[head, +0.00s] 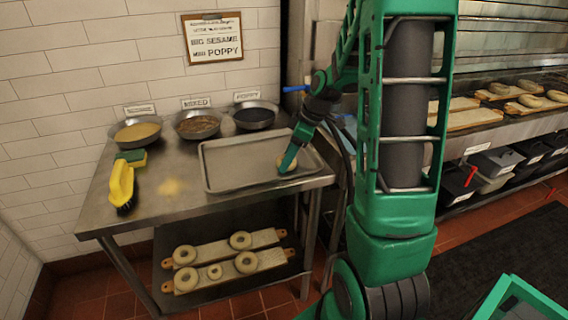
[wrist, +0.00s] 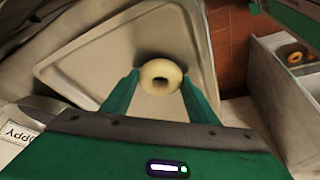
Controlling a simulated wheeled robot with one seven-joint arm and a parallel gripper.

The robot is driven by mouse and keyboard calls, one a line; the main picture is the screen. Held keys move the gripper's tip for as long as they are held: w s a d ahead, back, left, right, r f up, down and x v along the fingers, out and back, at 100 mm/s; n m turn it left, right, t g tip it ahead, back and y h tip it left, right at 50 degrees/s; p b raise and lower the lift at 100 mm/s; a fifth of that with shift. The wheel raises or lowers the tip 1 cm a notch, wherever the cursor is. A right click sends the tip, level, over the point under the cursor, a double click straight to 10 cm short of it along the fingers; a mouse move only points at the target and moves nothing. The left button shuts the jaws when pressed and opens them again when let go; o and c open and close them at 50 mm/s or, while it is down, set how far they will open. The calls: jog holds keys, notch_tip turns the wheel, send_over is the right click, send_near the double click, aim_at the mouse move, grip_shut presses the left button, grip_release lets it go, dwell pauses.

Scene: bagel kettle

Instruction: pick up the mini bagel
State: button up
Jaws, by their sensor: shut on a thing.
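A small pale mini bagel (wrist: 161,77) sits between the two green fingertips of my gripper (wrist: 160,90) in the wrist view. The fingers are shut on its sides. In the head view, the bagel (head: 287,163) shows partly behind my gripper (head: 288,160) at the right part of a metal tray (head: 222,181). The tray also shows in the wrist view (wrist: 85,67), below the bagel. I cannot tell whether the bagel touches the tray or is just above it.
Three bowls, of sesame (head: 137,131), mixed (head: 198,124) and poppy (head: 255,116), stand along the table's back. Boards with bagels (head: 228,248) rest on the lower shelf. More bagels (head: 530,100) lie on boards right.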

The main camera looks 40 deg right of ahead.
jog(key=shift+r, duration=0.5)
jog(key=r, duration=0.2)
jog(key=a+r, duration=0.1)
jog(key=shift+s+r, duration=0.15)
jog(key=shift+r, duration=0.2)
jog(key=s+a+r, duration=0.5)
jog(key=a+r, duration=0.1)
jog(key=a, duration=0.3)
jog(key=shift+s+r, duration=0.15)
jog(key=shift+s, duration=0.1)
